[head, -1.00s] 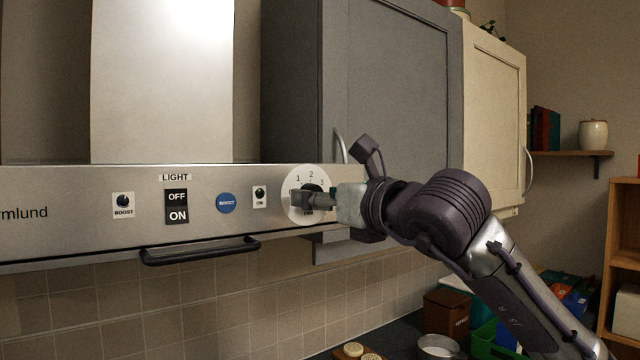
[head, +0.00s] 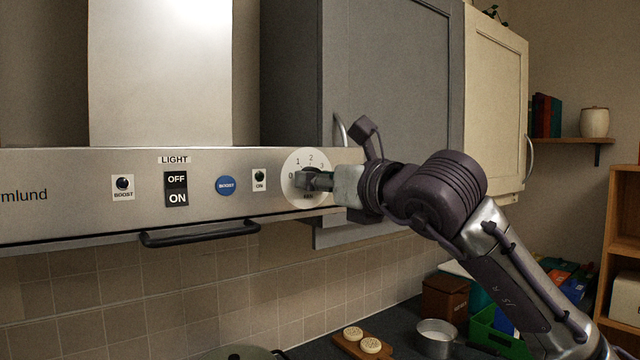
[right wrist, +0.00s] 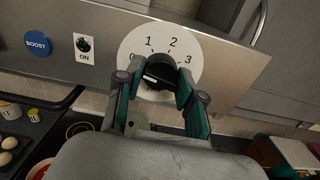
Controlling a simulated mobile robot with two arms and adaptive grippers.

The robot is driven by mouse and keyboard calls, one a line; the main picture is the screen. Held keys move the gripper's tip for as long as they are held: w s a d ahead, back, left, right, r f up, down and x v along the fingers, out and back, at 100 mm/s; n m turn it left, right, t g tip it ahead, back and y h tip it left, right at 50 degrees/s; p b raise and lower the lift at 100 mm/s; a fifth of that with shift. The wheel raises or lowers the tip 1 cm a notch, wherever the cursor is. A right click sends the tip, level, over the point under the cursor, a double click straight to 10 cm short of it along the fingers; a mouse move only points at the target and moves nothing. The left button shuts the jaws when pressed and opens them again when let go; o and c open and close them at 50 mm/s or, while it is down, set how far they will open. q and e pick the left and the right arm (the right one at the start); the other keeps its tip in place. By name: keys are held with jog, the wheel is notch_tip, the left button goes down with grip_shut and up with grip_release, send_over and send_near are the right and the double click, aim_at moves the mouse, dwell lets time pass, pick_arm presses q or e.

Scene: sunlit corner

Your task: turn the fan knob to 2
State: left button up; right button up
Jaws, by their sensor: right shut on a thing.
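The fan dial (head: 321,164) is a white disc on the front of the steel hood, marked 0 to 3. It also shows in the right wrist view (right wrist: 135,45), with 0 at left, 2 at upper right and 3 at right. The black fan knob (right wrist: 162,80) sits at its middle, between my fingers. A pale mark shows on its left part, but I cannot tell clearly which number it points at. My right gripper (head: 306,180) reaches in from the right and is shut on the knob, hiding much of it in the head view. My left gripper is out of view.
Left of the dial on the hood (head: 80,210) are an ON button (head: 259,180), a blue boost button (head: 226,186) and the light switch (head: 177,189). A black rail (head: 200,234) runs below. A grey cupboard (head: 390,80) stands close above my right arm.

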jog(key=m+b, duration=1.6)
jog(key=m, duration=0.1)
jog(key=shift+m, duration=0.3)
dwell(0.5)
jog(key=o, duration=1.1)
jog(key=shift+o, duration=0.2)
